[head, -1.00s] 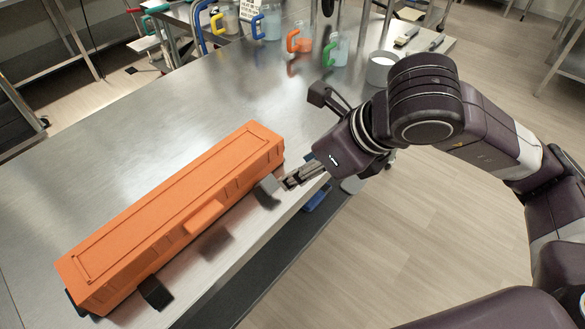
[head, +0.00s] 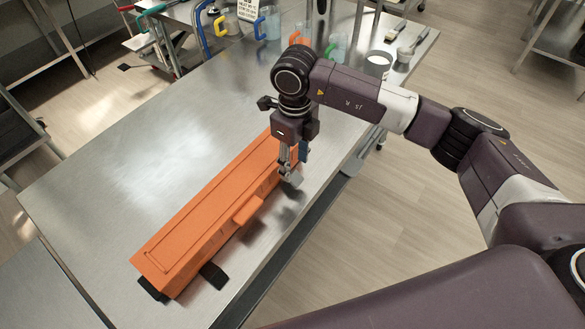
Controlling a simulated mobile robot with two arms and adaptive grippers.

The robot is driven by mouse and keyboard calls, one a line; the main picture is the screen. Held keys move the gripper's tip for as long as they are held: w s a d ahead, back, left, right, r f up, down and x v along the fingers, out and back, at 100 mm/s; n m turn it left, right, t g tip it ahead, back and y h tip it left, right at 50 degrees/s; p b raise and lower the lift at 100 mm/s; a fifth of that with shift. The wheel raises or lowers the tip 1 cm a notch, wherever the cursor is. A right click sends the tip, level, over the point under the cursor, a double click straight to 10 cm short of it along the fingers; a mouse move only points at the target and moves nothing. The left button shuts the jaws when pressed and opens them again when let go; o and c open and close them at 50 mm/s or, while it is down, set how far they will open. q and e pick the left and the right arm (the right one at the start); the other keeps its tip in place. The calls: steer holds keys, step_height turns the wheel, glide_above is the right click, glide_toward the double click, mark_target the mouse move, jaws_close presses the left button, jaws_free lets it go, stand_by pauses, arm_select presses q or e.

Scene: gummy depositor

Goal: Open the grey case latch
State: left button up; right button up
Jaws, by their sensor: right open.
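A long orange case (head: 205,215) lies shut on the steel table. A grey latch (head: 292,179) sticks out from its front side near the far right end. A black latch (head: 213,276) sticks out flat near the other end of the same side. My right gripper (head: 287,163) is open and points down at the grey latch, its fingertips right by it. I cannot tell whether they touch it. My right wrist and fingers hide part of the case's far end. My left gripper is not in view.
The steel table (head: 130,150) is clear to the left of the case. Its front edge runs close along the latch side. At the back stand several jugs with coloured handles, a white container (head: 378,64) and some brushes (head: 412,47).

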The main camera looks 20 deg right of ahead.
mark_target(294, 175)
step_height(294, 175, down, 4)
steer(key=shift+r+p, duration=0.25)
steer(key=shift+p, duration=0.2)
steer(key=shift+a+f, duration=0.1)
steer(key=shift+f, duration=0.3)
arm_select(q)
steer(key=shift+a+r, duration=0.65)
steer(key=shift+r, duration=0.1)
arm_select(e)
steer(key=shift+c, duration=0.5)
